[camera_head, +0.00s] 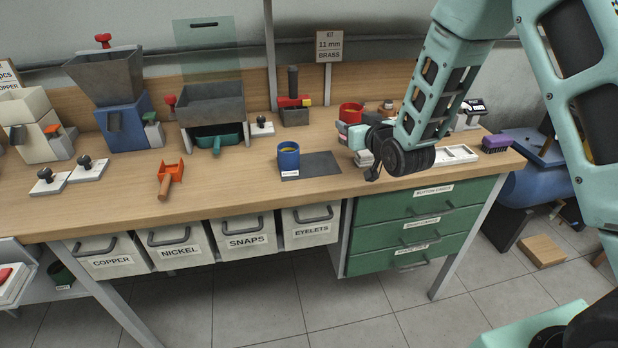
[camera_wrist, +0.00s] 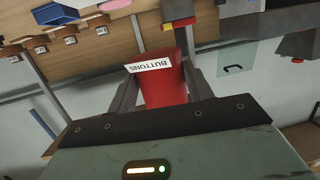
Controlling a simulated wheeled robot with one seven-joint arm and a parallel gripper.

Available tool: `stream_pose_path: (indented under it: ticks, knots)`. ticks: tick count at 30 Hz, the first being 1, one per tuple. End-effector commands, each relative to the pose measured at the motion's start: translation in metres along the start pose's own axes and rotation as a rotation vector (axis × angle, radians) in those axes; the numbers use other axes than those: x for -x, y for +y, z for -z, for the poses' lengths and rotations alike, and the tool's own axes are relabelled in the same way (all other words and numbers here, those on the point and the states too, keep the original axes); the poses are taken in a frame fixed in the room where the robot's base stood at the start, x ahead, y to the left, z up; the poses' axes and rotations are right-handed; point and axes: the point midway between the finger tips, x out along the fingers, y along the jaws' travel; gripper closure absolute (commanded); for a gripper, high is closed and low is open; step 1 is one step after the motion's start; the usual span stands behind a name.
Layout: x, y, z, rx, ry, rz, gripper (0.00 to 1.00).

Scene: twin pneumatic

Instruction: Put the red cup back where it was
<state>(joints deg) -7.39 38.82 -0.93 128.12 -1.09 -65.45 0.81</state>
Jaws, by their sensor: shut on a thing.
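In the wrist view a red cup (camera_wrist: 165,90) with a white label reading BUTTONS sits between the two fingers of my gripper (camera_wrist: 160,82), which is shut on it. In the head view a red cup (camera_head: 351,112) shows just behind and left of my gripper (camera_head: 378,142); my wrist hides the fingers there, so I cannot see the grip itself or whether the cup clears the bench. The rest of the mat is bare.
The wooden bench (camera_head: 235,180) carries a grey hopper (camera_head: 212,105), a red-and-black press (camera_head: 293,108) and an orange scoop (camera_head: 170,178). A white tray (camera_head: 455,154) and a purple brush (camera_head: 495,143) lie right.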

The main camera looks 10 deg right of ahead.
Motion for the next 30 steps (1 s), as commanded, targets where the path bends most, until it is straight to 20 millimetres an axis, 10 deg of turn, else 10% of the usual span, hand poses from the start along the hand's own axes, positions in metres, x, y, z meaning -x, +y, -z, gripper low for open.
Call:
stream_pose_path:
  ticks: [8,30]
  knots:
    - [-0.023,-0.043,-0.003,0.015,-0.001,0.073,0.75]
    - [-0.041,-0.044,-0.090,0.014,0.001,0.074,0.75]
